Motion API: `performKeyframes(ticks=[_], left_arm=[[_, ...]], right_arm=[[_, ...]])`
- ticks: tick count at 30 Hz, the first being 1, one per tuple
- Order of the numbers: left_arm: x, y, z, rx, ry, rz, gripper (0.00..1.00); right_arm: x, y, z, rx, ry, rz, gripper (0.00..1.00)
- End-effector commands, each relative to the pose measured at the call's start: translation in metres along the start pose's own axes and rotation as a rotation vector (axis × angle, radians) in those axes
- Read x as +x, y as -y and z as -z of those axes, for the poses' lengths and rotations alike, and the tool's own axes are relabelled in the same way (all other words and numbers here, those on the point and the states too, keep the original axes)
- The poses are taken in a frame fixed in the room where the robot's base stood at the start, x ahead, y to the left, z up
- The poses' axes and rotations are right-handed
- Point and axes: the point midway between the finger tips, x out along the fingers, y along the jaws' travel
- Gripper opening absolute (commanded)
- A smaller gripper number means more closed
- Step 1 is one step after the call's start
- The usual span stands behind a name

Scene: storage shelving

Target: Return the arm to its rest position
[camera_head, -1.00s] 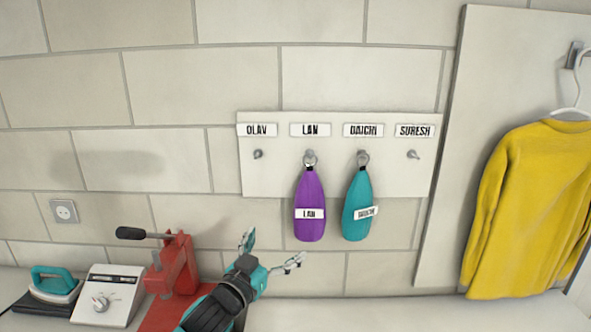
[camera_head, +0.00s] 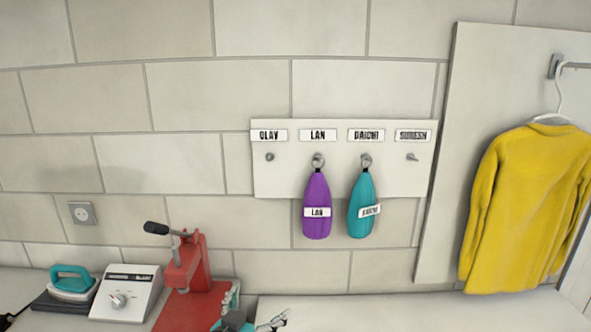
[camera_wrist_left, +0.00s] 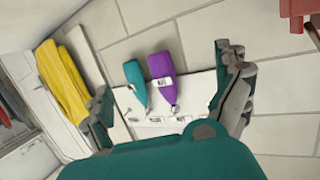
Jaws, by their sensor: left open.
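My left gripper (camera_head: 254,311) is low in the head view, at the bottom edge, below the hook board and beside the red press. Its fingers are spread open with nothing between them. The left wrist view also shows its open fingers (camera_wrist_left: 168,100), with the hook board and pouches beyond, apart from them. A purple pouch tagged LAN (camera_head: 317,193) hangs under the LAN label. A teal pouch (camera_head: 361,190) with a tilted tag hangs under the DAICHI label. My right gripper is not in view.
The white hook board (camera_head: 285,182) has bare OLAV and SURESH hooks. A red press (camera_head: 186,270), a white control box (camera_head: 127,293) and a teal iron (camera_head: 72,282) stand left on the counter. A yellow sweater (camera_head: 525,210) hangs at right. The counter right of my gripper is clear (camera_head: 420,312).

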Motion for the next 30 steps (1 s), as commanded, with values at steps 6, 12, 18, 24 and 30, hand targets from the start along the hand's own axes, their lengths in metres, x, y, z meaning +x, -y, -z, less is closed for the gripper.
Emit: performKeyframes(ticks=[6,12,18,24,30], left_arm=[[-0.051,0.004,-0.081,-0.049,0.233,0.064,1.0],[-0.139,0.009,-0.169,-0.086,0.547,0.124,1.0],[-0.209,0.009,-0.216,-0.102,0.765,0.146,1.0],[-0.266,0.006,-0.244,-0.114,0.928,0.152,1.0],[-0.296,0.004,-0.272,-0.119,1.042,0.148,1.0]], right_arm=[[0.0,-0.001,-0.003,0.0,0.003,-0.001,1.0],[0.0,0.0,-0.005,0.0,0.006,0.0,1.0],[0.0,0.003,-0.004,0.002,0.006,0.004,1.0],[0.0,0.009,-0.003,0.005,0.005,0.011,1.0],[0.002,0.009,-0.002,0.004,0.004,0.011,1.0]])
